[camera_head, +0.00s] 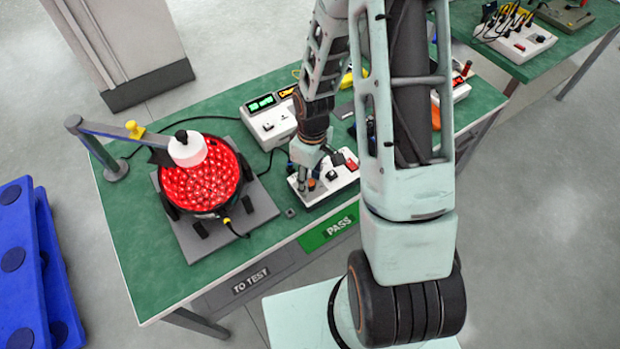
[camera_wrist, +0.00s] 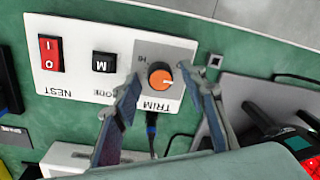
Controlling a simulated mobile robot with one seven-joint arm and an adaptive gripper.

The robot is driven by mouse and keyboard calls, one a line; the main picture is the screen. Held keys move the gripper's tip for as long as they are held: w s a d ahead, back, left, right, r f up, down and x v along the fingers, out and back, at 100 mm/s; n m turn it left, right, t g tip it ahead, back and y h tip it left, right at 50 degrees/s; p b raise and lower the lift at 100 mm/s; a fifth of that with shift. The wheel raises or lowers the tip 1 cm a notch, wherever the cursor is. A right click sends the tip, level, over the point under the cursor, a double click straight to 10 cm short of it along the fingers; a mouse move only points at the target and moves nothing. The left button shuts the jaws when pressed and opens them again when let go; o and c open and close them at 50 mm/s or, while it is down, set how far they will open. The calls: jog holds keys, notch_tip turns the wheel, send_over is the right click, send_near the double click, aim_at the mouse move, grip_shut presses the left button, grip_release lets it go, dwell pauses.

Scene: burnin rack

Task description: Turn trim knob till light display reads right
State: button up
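The trim knob (camera_wrist: 160,77) is orange with a dark skirt and sits on the TRIM panel of a white control box (camera_wrist: 80,80). In the head view the box (camera_head: 345,183) lies near the table's front edge. My gripper (camera_wrist: 172,88) is open, with one finger on each side of the knob; I cannot tell whether either touches it. In the head view my gripper (camera_head: 311,175) points down over the box's left end and partly hides the knob. The display unit (camera_head: 270,124) behind has a green readout (camera_head: 261,103) and an orange one, too small to read.
A round lamp (camera_head: 200,185) glows red on a grey plate at left, under a white sensor head (camera_head: 188,149) on an arm. Cables cross the green table (camera_head: 150,270).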

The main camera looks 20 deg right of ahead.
grip_shut()
jog(key=m+b, duration=0.2)
jog(key=m, duration=0.1)
jog(key=shift+f, duration=0.15)
jog(key=m+b, duration=0.2)
jog(key=m, duration=0.1)
jog(key=shift+m, duration=0.3)
jog(key=m+b, duration=0.1)
jog(key=m, duration=0.2)
jog(key=shift+m, duration=0.3)
jog(key=shift+m+t+b, duration=0.3)
jog(key=shift+m+b, duration=0.15)
jog(key=shift+m, duration=1.45)
